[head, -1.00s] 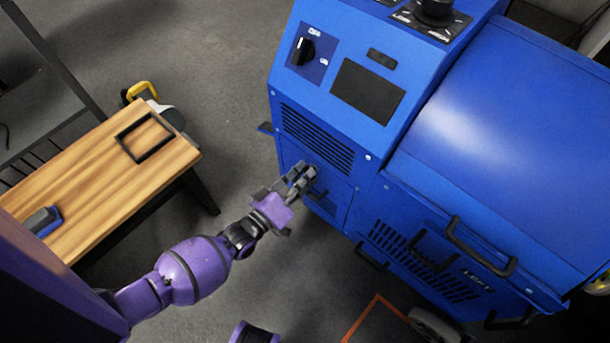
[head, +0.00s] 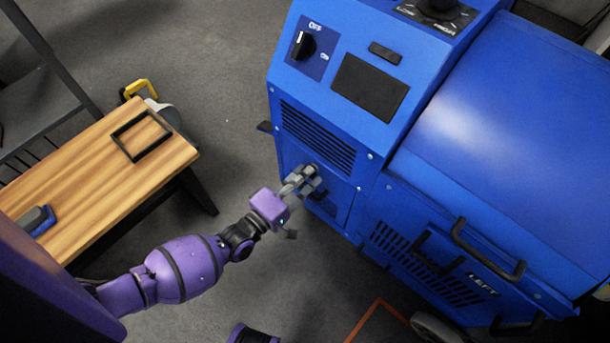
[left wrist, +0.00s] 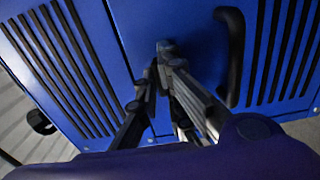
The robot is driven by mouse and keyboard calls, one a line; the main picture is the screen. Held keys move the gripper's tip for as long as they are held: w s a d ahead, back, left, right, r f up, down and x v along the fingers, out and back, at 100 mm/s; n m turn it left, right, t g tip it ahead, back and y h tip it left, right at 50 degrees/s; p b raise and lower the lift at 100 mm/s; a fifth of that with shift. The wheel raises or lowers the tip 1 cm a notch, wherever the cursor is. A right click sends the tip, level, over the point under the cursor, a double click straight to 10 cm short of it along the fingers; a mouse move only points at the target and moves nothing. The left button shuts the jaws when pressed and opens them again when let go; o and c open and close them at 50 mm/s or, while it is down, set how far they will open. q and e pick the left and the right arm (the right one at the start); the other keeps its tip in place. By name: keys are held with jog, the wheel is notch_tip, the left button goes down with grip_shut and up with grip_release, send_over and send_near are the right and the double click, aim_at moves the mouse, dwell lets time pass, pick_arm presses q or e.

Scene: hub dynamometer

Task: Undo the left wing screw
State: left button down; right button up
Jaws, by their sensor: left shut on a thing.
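My left gripper (head: 312,176) is at the front of the blue machine (head: 480,120), just below its upper vent slots. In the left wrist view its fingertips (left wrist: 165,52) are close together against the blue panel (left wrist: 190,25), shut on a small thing. Its place on the panel fits the left wing screw, but the fingers hide it and I cannot make out its shape. My right gripper is in neither view.
A black handle (left wrist: 234,55) stands out from the panel close to my fingers. Vent slots (left wrist: 60,65) and a black knob (left wrist: 40,121) lie left. A wooden bench (head: 95,185) with a black frame (head: 142,136) stands left of my arm. Floor between is clear.

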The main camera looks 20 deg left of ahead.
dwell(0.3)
pick_arm(q)
jog(key=c, duration=1.9)
grip_release()
jog(key=v, duration=1.2)
